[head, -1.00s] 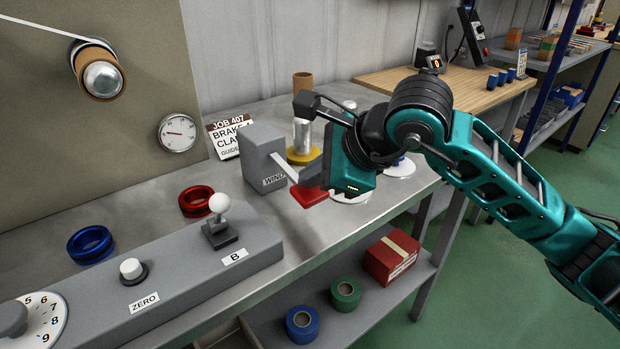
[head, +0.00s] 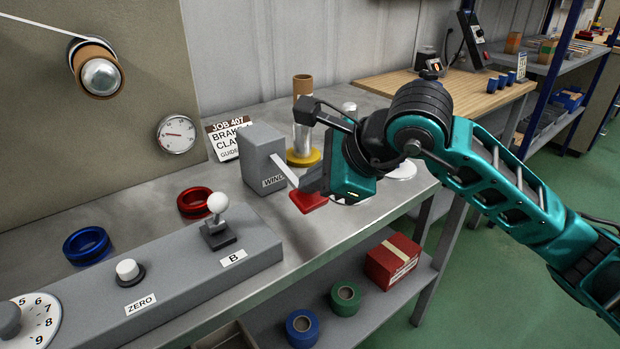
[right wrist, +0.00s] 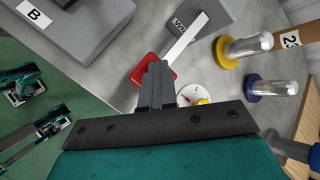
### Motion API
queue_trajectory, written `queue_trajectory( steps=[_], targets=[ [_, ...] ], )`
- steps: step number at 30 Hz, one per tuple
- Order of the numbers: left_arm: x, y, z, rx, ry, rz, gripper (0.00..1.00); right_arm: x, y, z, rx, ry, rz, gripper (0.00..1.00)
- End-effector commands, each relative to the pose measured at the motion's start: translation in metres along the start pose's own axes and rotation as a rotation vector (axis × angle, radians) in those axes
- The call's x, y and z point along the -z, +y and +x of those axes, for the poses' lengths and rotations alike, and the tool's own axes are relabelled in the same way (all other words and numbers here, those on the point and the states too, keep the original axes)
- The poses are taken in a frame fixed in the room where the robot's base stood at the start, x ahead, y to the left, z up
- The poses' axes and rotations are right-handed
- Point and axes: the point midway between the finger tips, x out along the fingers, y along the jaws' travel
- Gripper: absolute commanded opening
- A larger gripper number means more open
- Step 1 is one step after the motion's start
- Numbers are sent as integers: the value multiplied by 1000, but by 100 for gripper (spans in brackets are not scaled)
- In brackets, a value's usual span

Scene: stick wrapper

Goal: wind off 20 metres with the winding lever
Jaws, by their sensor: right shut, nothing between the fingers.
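The winding lever is a pale bar (head: 284,168) with a red end (head: 309,201), coming out of the grey box marked WIND (head: 262,158). My right gripper (head: 312,183) is shut and empty, its fingertips at the red end. In the right wrist view the closed fingers (right wrist: 156,85) overlap the red end (right wrist: 150,70); I cannot tell if they touch it. A spool with a brown core (head: 97,72) and a white strand sits on the upright panel. A round dial (head: 177,134) is beside it. My left gripper is out of view.
A grey console (head: 170,275) carries a ZERO button (head: 128,271), a white-knobbed lever B (head: 218,208) and a number dial (head: 35,315). Blue (head: 87,245) and red (head: 196,202) rings lie behind it. A post on a yellow base (head: 303,155) stands behind the lever.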

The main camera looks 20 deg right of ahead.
Motion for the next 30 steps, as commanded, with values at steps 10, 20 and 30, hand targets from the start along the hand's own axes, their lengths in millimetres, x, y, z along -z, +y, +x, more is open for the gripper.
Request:
queue_trajectory(
  steps=[10, 20, 30],
  targets=[
    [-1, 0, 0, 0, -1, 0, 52, 2, 2, 1, -8, 7, 1, 0],
    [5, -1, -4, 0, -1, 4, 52, -4, -4, -6, -5, 5, 0, 0],
    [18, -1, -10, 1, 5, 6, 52, -15, -15, -21, -3, 2, 0, 0]
  ],
)
